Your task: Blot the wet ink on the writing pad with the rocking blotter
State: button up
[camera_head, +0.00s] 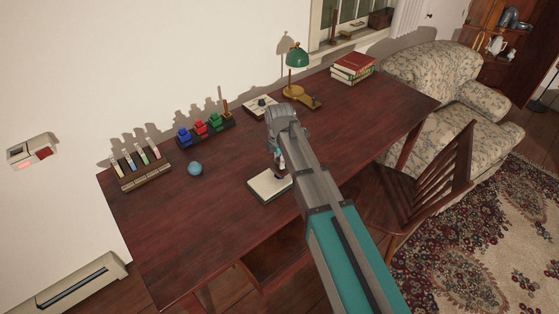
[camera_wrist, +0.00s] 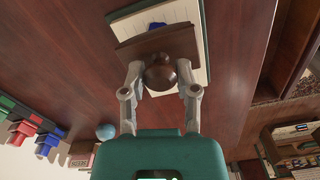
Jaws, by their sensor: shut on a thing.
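The writing pad (camera_head: 263,187) is a pale sheet on a dark-edged base near the middle of the desk. It also shows in the wrist view (camera_wrist: 197,14), with a blue ink mark (camera_wrist: 157,25) on it. My gripper (camera_wrist: 160,76) is shut on the round brown knob of the rocking blotter (camera_wrist: 153,47), one finger on each side. The blotter's brown body lies over part of the pad in the wrist view; I cannot tell whether it touches. In the head view my gripper (camera_head: 279,162) is above the pad, and my arm hides most of the blotter.
A rack of blue, red and green ink bottles (camera_head: 201,128), a blue ball (camera_head: 195,168) and a rack of tubes (camera_head: 140,170) stand left. A green lamp (camera_head: 298,57), books (camera_head: 352,67) and a pale tray (camera_head: 260,105) are behind. A wooden chair (camera_head: 425,185) is right.

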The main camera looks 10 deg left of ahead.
jog(key=shift+f+b, duration=0.45)
jog(key=shift+f, duration=0.25)
jog(key=shift+f+b, duration=0.5)
jog(key=shift+b, duration=0.05)
dwell(2.4)
jog(key=shift+r, duration=0.1)
jog(key=shift+r+p, duration=3.4)
jog(key=shift+p, duration=0.2)
